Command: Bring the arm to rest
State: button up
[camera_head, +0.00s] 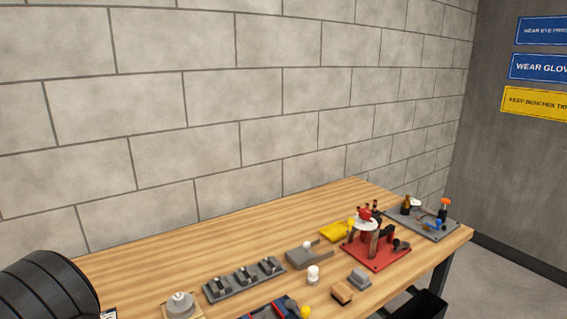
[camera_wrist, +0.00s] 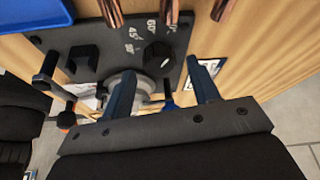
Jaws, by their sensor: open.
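My gripper (camera_wrist: 162,74) shows in the wrist view with its two blue fingers spread apart. Nothing is between the fingertips that I can see as held. Below and beyond them is a dark plate (camera_wrist: 108,48) with white angle marks and a black knob (camera_wrist: 157,54). A round grey part (camera_wrist: 128,84) sits behind the left finger and is partly hidden. Ends of copper tubes (camera_wrist: 168,11) show at the top edge, apart from the fingers. The gripper does not show in the head view.
The wooden bench (camera_head: 140,262) carries a grey row of clamps (camera_head: 243,280), a red-based fixture (camera_head: 376,254), a yellow tray (camera_head: 335,231) and a grey plate with tools (camera_head: 440,225). A blue tray (camera_wrist: 35,14) is at the wrist view's upper left. The bench's back left is clear.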

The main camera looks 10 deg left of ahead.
jog(key=v, duration=1.6)
jog(key=x, duration=1.7)
jog(key=shift+w+d+f, duration=0.15)
jog(key=shift+f, duration=0.15)
jog(key=n+y, duration=0.1)
jog(key=n, duration=0.3)
jog(key=shift+d+n+y, duration=0.1)
jog(key=shift+n+y, duration=0.2)
jog(key=shift+y, duration=0.1)
jog(key=n+y, duration=0.1)
jog(key=n, duration=0.3)
jog(key=shift+d+y, duration=0.15)
jog(key=shift+y, duration=0.25)
jog(key=n, duration=0.2)
jog(key=n+y, duration=0.1)
jog(key=n, duration=0.1)
jog(key=shift+d+n+y, duration=0.1)
jog(key=shift+n+y, duration=0.2)
jog(key=shift+n, duration=0.1)
jog(key=shift+w+n+g+y, duration=0.1)
jog(key=shift+n+g+y, duration=0.5)
jog(key=shift+n, duration=1.4)
jog(key=shift+f, duration=0.1)
